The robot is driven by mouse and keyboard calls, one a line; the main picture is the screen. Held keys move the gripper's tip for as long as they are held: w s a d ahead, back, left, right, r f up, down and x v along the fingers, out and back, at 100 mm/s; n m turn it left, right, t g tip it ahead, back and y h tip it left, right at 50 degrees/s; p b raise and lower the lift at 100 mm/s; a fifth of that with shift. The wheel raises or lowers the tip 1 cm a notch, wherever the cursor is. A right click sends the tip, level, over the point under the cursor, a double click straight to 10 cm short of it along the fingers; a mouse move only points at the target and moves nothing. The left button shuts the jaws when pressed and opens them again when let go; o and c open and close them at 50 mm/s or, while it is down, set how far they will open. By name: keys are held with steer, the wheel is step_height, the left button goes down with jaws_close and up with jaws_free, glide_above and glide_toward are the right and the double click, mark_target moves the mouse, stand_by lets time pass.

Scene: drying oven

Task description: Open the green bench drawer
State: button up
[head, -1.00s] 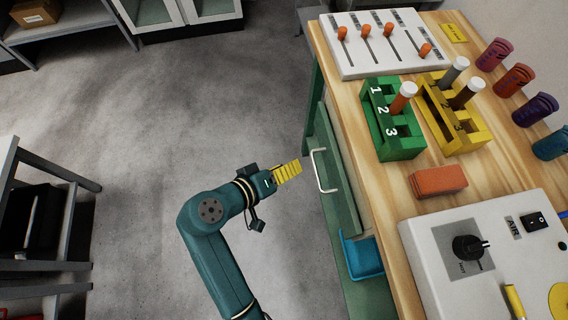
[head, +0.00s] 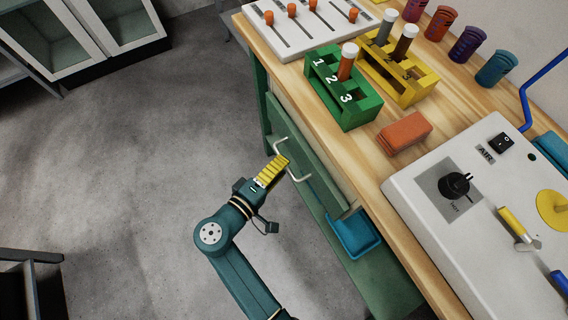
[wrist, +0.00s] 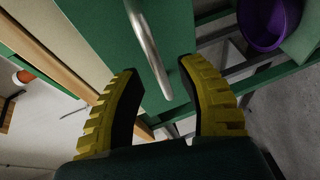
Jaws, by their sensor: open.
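The green drawer front (head: 318,176) is on the side of the wooden-topped bench, below its edge. Its pale metal bar handle (head: 304,178) faces my gripper. In the wrist view the green front (wrist: 100,28) fills the upper middle, and the handle (wrist: 148,45) runs down toward the gap between my fingers. My gripper (head: 284,160) has ribbed yellow fingers and is right at the handle. In the wrist view my gripper (wrist: 162,75) is open, with a finger on either side of the handle's near end. I cannot tell whether either finger touches it.
A blue bin (head: 354,234) sits below the drawer. The bench top (head: 365,165) carries a green rack (head: 345,112), a yellow rack (head: 410,92), an orange block (head: 404,132) and a white control panel (head: 425,205). Open grey floor (head: 150,190) lies left of my arm.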

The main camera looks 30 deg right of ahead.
steer(key=shift+x, duration=0.95)
jaws_close()
